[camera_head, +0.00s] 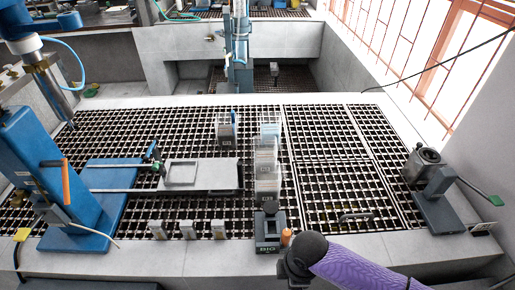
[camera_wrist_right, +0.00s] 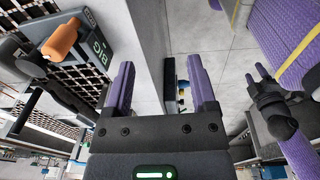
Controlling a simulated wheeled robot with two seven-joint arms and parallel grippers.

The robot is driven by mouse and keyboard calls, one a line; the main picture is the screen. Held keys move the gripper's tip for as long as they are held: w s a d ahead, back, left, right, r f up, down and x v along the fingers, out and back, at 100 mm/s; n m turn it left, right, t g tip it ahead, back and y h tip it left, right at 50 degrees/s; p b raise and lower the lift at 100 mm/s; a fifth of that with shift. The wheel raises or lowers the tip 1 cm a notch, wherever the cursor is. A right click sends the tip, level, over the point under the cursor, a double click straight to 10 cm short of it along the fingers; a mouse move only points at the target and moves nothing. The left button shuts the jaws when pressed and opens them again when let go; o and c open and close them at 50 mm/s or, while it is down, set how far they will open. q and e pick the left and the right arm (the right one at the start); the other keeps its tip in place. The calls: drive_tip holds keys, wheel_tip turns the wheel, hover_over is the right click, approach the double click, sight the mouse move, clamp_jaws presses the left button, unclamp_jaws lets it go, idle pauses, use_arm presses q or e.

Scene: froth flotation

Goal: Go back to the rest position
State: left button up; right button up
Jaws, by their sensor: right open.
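My right gripper (camera_wrist_right: 160,64) shows in the right wrist view with its two purple fingers apart. Nothing is between them except a distant view of the pale floor and a grey wall edge. In the head view my purple right arm comes in at the bottom centre, and its dark end is beside the black base unit with an orange knob. The right gripper's fingers are hidden in that view. At the right of the wrist view, a dark part with small purple prongs (camera_wrist_right: 258,80) looks like my left gripper; its opening is unclear. The left arm is out of the head view.
A grated bench (camera_head: 330,183) spans the middle. A black base unit (camera_head: 268,232), also in the wrist view (camera_wrist_right: 92,42), stands at its front edge with stacked clear cells (camera_head: 267,160) behind. A blue stand (camera_head: 45,165) is left; a grey machine (camera_head: 436,190) is right.

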drive_tip(key=s+d+f+m+b, duration=0.1)
drive_tip(key=d+f+m+b, duration=0.15)
drive_tip(key=f, duration=0.45)
drive_tip(key=s+d+f+m+t+b, duration=0.1)
drive_tip(key=f+m+b, duration=0.25)
drive_tip(key=f, duration=0.45)
drive_tip(key=s+d+f+m+b, duration=0.1)
drive_tip(key=s+f+m+b, duration=0.1)
drive_tip(key=f+b, duration=0.35)
drive_tip(key=s+d+f+m+b, duration=0.2)
drive_tip(key=s+f+m+b, duration=0.1)
drive_tip(key=s+f, duration=0.6)
drive_tip(key=s+d+f+m+g+h+b, duration=0.1)
drive_tip(key=s+d+f+m+b, duration=0.2)
drive_tip(key=s+f, duration=0.7)
drive_tip(key=s+m+b, duration=0.1)
drive_tip(key=s, duration=0.3)
drive_tip(key=shift+d, duration=0.35)
